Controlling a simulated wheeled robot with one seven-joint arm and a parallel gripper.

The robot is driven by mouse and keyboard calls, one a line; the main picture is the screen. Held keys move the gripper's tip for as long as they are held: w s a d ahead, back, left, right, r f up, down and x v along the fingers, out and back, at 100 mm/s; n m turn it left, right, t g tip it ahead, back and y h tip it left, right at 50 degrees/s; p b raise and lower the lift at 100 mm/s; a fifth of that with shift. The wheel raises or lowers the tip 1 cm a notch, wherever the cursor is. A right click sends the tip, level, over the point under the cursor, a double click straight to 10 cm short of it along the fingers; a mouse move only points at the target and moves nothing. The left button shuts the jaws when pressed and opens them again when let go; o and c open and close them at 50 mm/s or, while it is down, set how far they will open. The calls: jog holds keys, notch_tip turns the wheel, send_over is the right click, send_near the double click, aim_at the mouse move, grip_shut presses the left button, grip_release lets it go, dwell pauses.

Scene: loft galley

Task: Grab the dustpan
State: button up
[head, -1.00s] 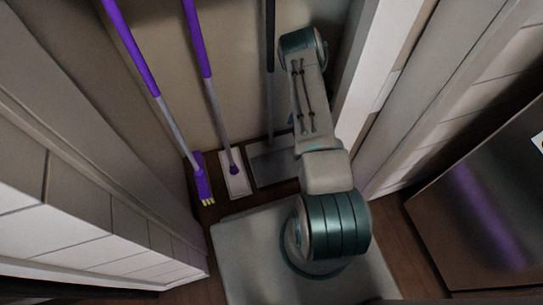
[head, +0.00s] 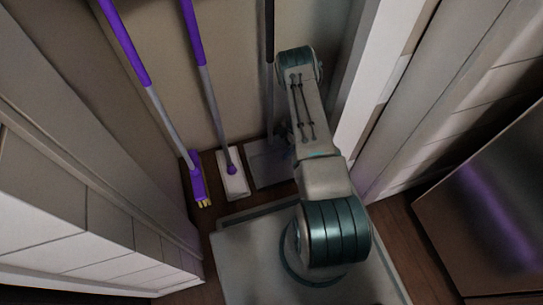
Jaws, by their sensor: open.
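The dustpan (head: 267,163) stands on the floor at the back of a narrow closet, in the middle of the head view. It has a flat grey pan and a long upright handle (head: 269,100) that is grey below and black at the top. My arm reaches into the closet just right of the handle and covers the pan's right part. My gripper is hidden behind the arm's far joint, so its distance from the handle cannot be told.
A purple broom (head: 199,182) and a flat mop (head: 233,172) with a purple pole stand left of the dustpan. A white door frame (head: 385,85) rises close on the right, and a panelled wall (head: 90,225) is on the left. A dark metallic appliance (head: 490,215) stands at the right.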

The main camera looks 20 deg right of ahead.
jog(key=shift+r, duration=0.15)
jog(key=c, duration=1.4)
